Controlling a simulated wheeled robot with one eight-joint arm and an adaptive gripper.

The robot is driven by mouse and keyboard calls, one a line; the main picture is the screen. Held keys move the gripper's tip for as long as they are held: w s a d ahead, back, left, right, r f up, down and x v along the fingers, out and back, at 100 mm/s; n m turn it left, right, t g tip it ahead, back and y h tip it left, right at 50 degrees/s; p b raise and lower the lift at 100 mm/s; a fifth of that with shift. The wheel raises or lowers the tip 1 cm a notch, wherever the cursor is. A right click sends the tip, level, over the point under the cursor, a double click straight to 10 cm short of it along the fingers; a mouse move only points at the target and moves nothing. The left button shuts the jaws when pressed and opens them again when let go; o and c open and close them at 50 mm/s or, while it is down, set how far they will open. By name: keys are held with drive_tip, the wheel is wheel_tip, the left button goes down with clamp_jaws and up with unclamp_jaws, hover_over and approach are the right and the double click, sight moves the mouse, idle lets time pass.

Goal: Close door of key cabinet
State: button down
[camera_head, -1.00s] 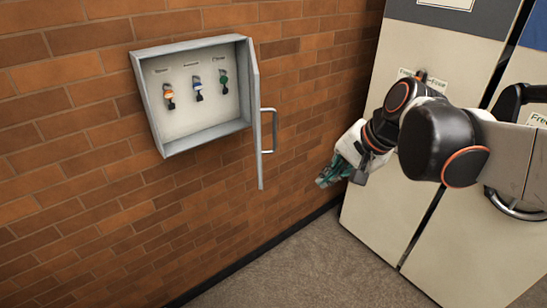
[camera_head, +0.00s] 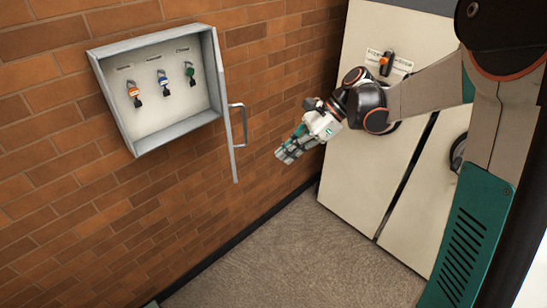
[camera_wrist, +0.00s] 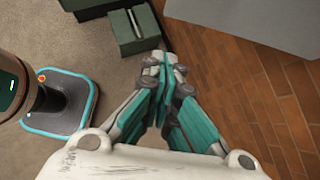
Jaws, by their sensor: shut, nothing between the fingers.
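The grey metal key cabinet (camera_head: 160,142) hangs on the brick wall in the head view. Its door (camera_head: 224,112) stands open, seen nearly edge-on at the cabinet's right side, with a bar handle (camera_head: 241,124) on its right face. Three key sets with orange, blue (camera_head: 163,79) and green tags hang inside. My gripper (camera_head: 284,157) is to the right of the door and a little below the handle, apart from both. Its fingers are together and empty.
Beige storage cabinets (camera_head: 365,165) stand at the right, close behind my arm. Carpet (camera_head: 290,255) is clear below. The wrist view shows a dark green box (camera_wrist: 133,32) on the floor and the brick wall (camera_wrist: 250,100) at right.

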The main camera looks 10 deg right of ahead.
drive_tip(key=a+f+b, duration=0.3)
drive_tip(key=a+f, duration=0.3)
drive_tip(key=a, duration=0.4)
drive_tip(key=shift+s, duration=0.3)
drive_tip(key=shift+a, duration=0.15)
